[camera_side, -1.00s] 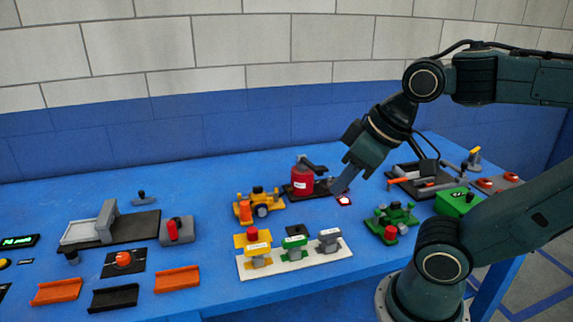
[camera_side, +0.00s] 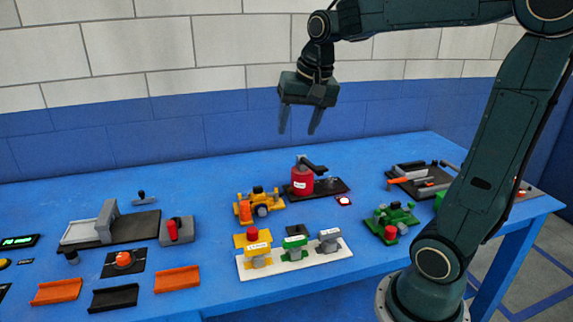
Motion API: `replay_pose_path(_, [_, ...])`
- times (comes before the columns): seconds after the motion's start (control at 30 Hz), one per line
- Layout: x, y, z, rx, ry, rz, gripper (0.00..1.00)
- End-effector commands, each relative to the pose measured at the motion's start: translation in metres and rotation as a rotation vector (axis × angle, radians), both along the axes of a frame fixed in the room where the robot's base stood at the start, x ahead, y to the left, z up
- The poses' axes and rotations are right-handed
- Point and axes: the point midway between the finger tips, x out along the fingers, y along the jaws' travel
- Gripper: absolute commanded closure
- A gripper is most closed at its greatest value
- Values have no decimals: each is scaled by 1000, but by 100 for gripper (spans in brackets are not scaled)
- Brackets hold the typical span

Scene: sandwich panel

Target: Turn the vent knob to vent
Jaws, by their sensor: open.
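No label reading "vent" can be made out, so I cannot tell for sure which part is the vent knob. A round orange-red knob (camera_side: 123,259) sits on a black square plate at the front left of the blue table. A grey box with a red handle (camera_side: 173,230) stands just behind it to the right. A red canister (camera_side: 302,182) with a black lever on top stands on a black base at the table's middle. My gripper (camera_side: 298,132) is open and empty, fingers pointing down, high above the table's middle and apart from everything.
A white plate (camera_side: 300,262) carries yellow, green and grey labelled pieces. A yellow vehicle-like model (camera_side: 260,204) and a green one (camera_side: 392,220) stand nearby. Orange and black trays (camera_side: 56,291) line the front left edge. Bare blue table (camera_side: 210,200) lies left of the yellow model.

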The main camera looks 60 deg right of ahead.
Motion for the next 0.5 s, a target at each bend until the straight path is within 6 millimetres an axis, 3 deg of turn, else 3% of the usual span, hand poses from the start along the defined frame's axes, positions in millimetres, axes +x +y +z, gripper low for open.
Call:
replay_pose_path(0.2, [36, -52, -10, 59, 36, -239, 48])
replay_pose_path(0.5, [70, -131, -37, 134, 74, -567, 48])
